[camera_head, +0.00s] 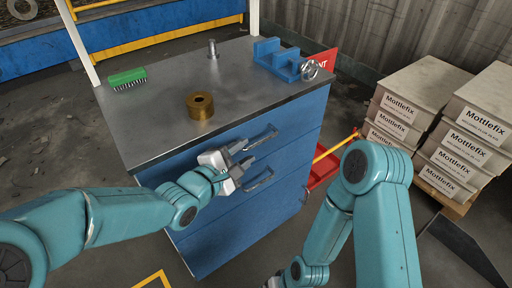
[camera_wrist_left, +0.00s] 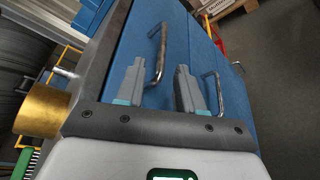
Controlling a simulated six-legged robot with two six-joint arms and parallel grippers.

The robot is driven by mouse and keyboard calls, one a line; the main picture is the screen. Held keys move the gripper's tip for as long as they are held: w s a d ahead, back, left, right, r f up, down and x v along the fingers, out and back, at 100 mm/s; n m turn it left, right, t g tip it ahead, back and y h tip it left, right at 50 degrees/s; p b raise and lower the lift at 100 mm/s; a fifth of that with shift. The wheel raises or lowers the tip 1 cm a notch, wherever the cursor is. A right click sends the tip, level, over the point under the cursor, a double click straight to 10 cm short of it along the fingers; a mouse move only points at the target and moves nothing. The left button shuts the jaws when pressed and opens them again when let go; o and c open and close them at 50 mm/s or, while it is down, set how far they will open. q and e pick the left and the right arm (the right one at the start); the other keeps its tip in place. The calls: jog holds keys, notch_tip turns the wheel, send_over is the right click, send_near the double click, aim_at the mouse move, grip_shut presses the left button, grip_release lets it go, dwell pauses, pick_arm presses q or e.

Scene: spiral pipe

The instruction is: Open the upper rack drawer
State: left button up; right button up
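The blue rack (camera_head: 240,220) has a grey top and drawers with metal bar handles on its front. The upper drawer handle (camera_head: 263,138) is at the top of the front, with a second handle (camera_head: 258,181) below it. My left gripper (camera_head: 246,156) is at the front face beside these handles. In the left wrist view its two fingers (camera_wrist_left: 160,88) are apart, with the upper handle (camera_wrist_left: 158,52) appearing between them; contact is not clear. The lower handle (camera_wrist_left: 213,90) lies right of the right finger. My right gripper (camera_head: 272,284) is mostly cut off at the bottom edge.
On the rack top are a brass ring (camera_head: 200,106), a green brush (camera_head: 127,78), a metal peg (camera_head: 212,48) and a blue vise (camera_head: 284,62). Stacked Mottlefix boxes (camera_head: 400,105) stand right. A red object (camera_head: 322,163) is beside the rack.

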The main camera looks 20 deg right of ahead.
aim_at(252, 147)
pick_arm(q)
jog(key=x, duration=0.5)
jog(key=shift+d, duration=0.15)
jog(key=shift+c, duration=0.3)
grip_shut()
jog(key=shift+f+b, duration=0.1)
jog(key=shift+b, duration=0.2)
